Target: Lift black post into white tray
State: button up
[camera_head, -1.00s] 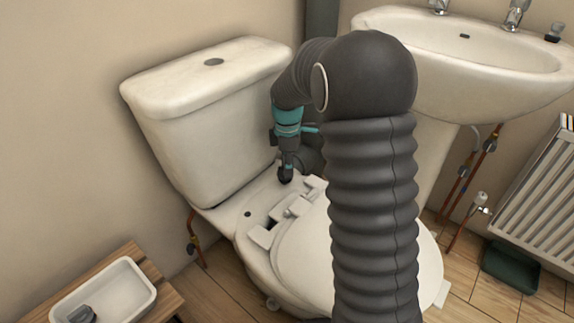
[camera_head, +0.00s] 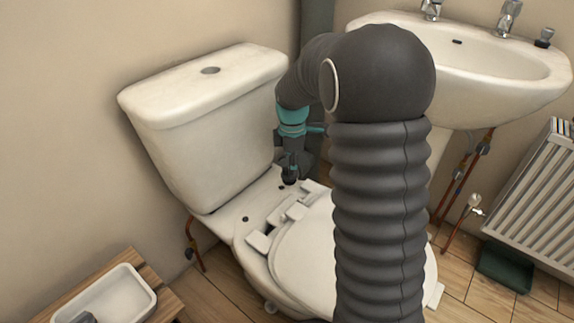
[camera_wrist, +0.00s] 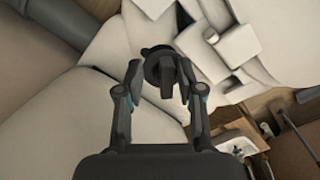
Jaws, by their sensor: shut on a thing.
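My gripper (camera_head: 290,176) is above the back ledge of the toilet, close in front of the cistern. In the wrist view my gripper (camera_wrist: 158,82) has its two fingers closed around the black post (camera_wrist: 160,72), a dark round piece with a flat grip. In the head view the post is hard to tell from the dark fingers. A dark hole shows in the ledge just below the gripper.
The toilet cistern (camera_head: 205,125) stands behind and left of my gripper. The toilet seat lid (camera_head: 306,262) and its hinge blocks are in front. A washbasin (camera_head: 470,75) and radiator (camera_head: 545,205) are on the right. A dark green bin (camera_head: 505,268) sits on the floor.

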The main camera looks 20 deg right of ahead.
jog(key=shift+s+d+r+p, duration=0.3)
jog(key=shift+s+d+r, duration=0.2)
jog(key=shift+s+r, duration=0.2)
jog(key=shift+s+d+r+p, duration=0.3)
jog(key=shift+s+d+r, duration=0.15)
jog(key=shift+s+r, duration=0.2)
grip_shut()
